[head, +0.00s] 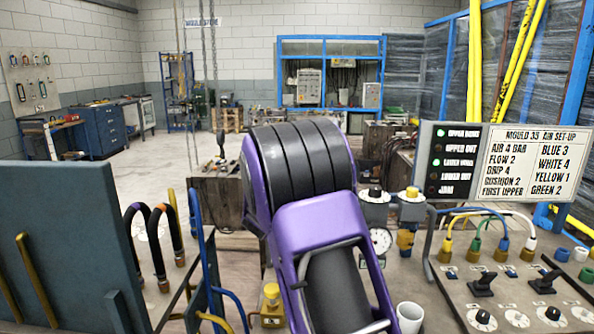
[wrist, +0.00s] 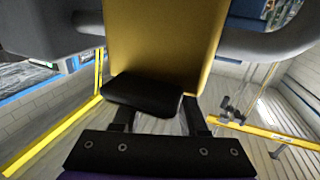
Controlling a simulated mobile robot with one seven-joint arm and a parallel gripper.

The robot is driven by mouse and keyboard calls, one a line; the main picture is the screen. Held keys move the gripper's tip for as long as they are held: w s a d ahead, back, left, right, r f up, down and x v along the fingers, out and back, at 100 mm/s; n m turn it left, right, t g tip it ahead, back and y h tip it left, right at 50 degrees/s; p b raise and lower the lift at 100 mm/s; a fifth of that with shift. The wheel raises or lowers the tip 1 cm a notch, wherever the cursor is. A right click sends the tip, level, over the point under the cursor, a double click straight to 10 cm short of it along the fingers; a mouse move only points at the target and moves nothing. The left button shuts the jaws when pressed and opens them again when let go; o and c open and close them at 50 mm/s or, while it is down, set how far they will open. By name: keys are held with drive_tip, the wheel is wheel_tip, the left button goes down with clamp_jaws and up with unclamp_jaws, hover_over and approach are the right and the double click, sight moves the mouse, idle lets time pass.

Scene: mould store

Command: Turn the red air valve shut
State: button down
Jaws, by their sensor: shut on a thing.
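In the wrist view my gripper (wrist: 146,95) shows from close up, with dark fingers and a black pad against a broad yellow piece (wrist: 165,45). The gripper is shut on this yellow piece; what it belongs to cannot be told. In the head view my purple and black arm covers the middle, and the gripper is hidden behind it. I cannot make out a red air valve in either view. A grey fitting with a black knob (head: 375,193) and one with a yellow knob (head: 412,192) stand just right of my arm, above a round gauge (head: 381,240).
A sign board (head: 530,160) headed "MOULD 35 AIR SET-UP" stands at the right, above a control panel (head: 520,300) with levers, knobs and coloured hoses. A white cup (head: 409,317) is at the front.

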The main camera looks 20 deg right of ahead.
drive_tip(key=m+g+h+p, duration=0.2)
drive_tip(key=g+p, duration=0.1)
drive_tip(key=shift+s+d+r+m+h, duration=0.2)
drive_tip(key=shift+m+h, duration=0.1)
drive_tip(key=shift+h, duration=0.1)
drive_tip(key=shift+s+d+f+m+g+h+p, duration=0.1)
drive_tip(key=shift+s+m+g+h+p, duration=0.2)
drive_tip(key=shift+m+g+h, duration=0.45)
drive_tip(key=shift+s+d+f+m+g+h+p, duration=0.1)
drive_tip(key=shift+m+g+h+p, duration=0.35)
drive_tip(key=shift+g, duration=0.6)
drive_tip(key=shift+m+g, duration=0.3)
drive_tip(key=shift+r, duration=0.1)
drive_tip(key=shift+c, duration=2.2)
unclamp_jaws()
drive_tip(key=v, duration=1.7)
drive_tip(key=shift+s+b, duration=0.2)
drive_tip(key=shift+b, duration=0.2)
drive_tip(key=shift+a, duration=0.1)
